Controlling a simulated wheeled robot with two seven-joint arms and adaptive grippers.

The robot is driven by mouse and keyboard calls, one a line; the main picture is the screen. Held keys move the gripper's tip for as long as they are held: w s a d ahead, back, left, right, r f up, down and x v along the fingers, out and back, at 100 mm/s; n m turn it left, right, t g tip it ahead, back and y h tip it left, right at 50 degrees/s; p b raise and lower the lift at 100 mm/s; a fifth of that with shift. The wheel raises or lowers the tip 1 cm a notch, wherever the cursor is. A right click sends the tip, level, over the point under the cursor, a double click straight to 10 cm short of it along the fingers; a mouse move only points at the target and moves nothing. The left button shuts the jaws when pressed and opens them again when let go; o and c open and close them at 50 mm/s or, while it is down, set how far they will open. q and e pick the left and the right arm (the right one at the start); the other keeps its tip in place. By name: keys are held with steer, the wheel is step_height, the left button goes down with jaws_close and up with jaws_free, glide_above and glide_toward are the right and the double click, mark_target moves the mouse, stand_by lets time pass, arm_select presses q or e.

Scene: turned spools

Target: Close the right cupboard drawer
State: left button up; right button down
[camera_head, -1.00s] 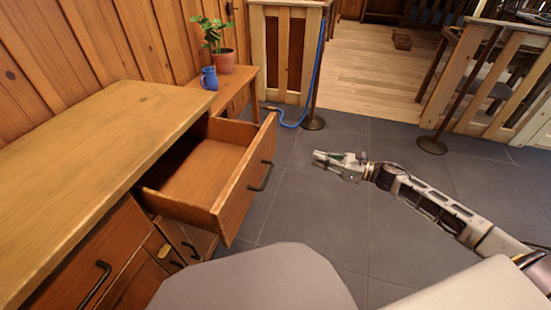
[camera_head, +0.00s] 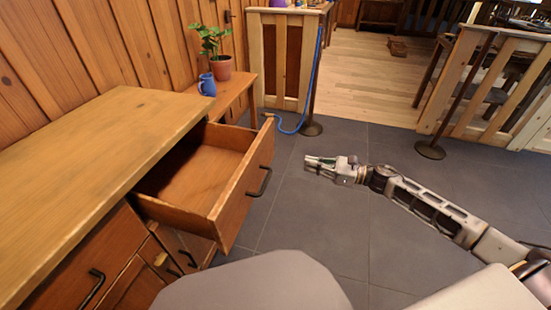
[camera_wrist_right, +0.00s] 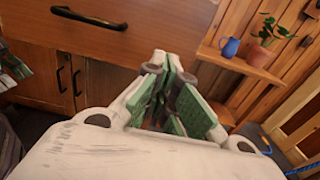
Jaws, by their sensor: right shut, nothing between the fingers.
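The right cupboard drawer (camera_head: 239,196) stands pulled far out of the wooden cupboard (camera_head: 88,140). It is empty inside, with a black bar handle (camera_head: 261,181) on its front. My right gripper (camera_head: 308,164) is shut and empty, in front of the drawer and a little to the right of its handle, apart from it in the head view. In the right wrist view the shut fingers (camera_wrist_right: 170,62) with green pads point toward the drawer front (camera_wrist_right: 130,28), whose handle (camera_wrist_right: 88,17) is left of the fingertips.
A side table (camera_head: 236,92) with a blue mug (camera_head: 207,84) and a potted plant (camera_head: 217,55) stands beyond the drawer. Two barrier posts (camera_head: 311,126) (camera_head: 432,149) stand on the floor. Grey tiled floor (camera_head: 325,215) is free around the drawer front.

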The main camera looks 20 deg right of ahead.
steer(key=x, duration=0.2)
steer(key=b, duration=0.2)
glide_toward(267, 155)
steer(key=shift+x, duration=1.65)
steer(key=shift+b+x, duration=0.4)
steer(key=shift+x, duration=1.15)
arm_select(q)
steer(key=shift+t+h, duration=0.3)
steer(key=f, duration=0.4)
steer(key=shift+w+d+f, duration=0.2)
steer(key=shift+d+f, duration=0.05)
steer(key=shift+d, duration=0.15)
arm_select(e)
steer(key=shift+w+a+f, duration=0.2)
steer(key=shift+w, duration=0.1)
arm_select(q)
steer(key=shift+s+f, duration=0.1)
steer(key=shift+s+f, duration=0.1)
steer(key=shift+s, duration=0.15)
steer(key=shift+d, duration=0.1)
arm_select(e)
steer(key=shift+a, duration=0.1)
